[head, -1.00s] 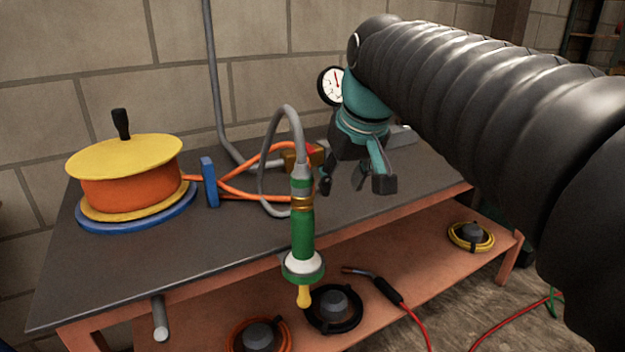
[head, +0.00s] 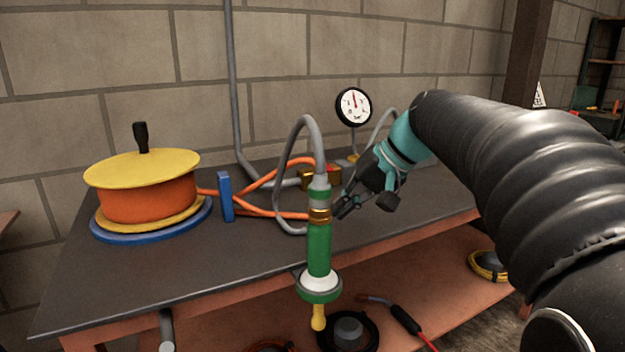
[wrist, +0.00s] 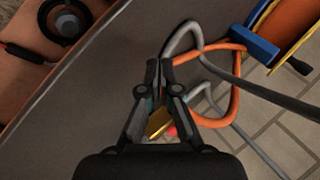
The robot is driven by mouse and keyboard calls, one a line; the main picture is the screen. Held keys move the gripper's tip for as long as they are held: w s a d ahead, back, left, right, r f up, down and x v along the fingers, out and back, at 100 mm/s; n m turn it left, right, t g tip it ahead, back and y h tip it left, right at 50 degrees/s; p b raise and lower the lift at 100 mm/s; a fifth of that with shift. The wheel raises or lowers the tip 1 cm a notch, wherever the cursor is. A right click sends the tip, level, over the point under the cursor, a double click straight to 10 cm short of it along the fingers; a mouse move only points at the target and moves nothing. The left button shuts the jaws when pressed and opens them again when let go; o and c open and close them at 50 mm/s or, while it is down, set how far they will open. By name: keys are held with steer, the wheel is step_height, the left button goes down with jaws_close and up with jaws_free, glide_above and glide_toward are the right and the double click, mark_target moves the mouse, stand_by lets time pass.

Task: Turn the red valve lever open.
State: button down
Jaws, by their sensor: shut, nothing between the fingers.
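The brass valve body (head: 308,182) sits on the dark bench top, behind the green-handled tool, with grey and orange hoses running to it. Only a small bit of the red lever (head: 334,168) shows at its right end; its angle cannot be told. In the wrist view the brass body (wrist: 159,122) and a red bit of the lever (wrist: 172,131) show behind and between my finger links, partly hidden. My gripper (head: 344,209) is shut and empty, to the right of and nearer than the valve, pointing down and left. Its fingertips (wrist: 160,66) show together in the wrist view.
A green-handled tool (head: 319,250) hangs upright in front of the bench on a grey hose. An orange hose reel (head: 148,192) with a yellow top stands at left. A pressure gauge (head: 353,106) stands behind my gripper. The bench front (head: 130,290) is clear.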

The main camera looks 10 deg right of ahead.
mark_target(327, 164)
steer(key=w+d+y, duration=0.1)
steer(key=w, duration=0.1)
steer(key=w+d+m+t+y+b, duration=0.1)
steer(key=w+d+y, duration=0.1)
steer(key=w+d+f+m+t+y+b, duration=0.1)
steer(key=w+d, duration=0.1)
steer(key=w, duration=0.1)
steer(key=shift+w+y, duration=0.1)
steer(key=shift+y, duration=0.2)
steer(key=w+d+m+t+y, duration=0.1)
steer(key=d, duration=0.2)
steer(key=w+d+r+m+t+y+b, duration=0.1)
steer(key=w+d, duration=0.1)
steer(key=d, duration=0.2)
steer(key=w+d+r+m+t+y+b, duration=0.1)
steer(key=d+t, duration=0.1)
steer(key=d, duration=0.2)
steer(key=shift+w, duration=0.4)
steer(key=shift+w+y, duration=0.15)
steer(key=shift+y, duration=0.15)
steer(key=x, duration=0.9)
steer(key=shift+w+a+r, duration=0.1)
steer(key=shift+w+a, duration=0.05)
steer(key=shift+a, duration=0.1)
steer(key=shift+a+b, duration=0.35)
steer(key=shift+a, duration=0.85)
steer(key=shift+s+a, duration=0.25)
steer(key=shift+a, duration=0.6)
steer(key=shift+d+t, duration=0.1)
steer(key=shift+t, duration=0.3)
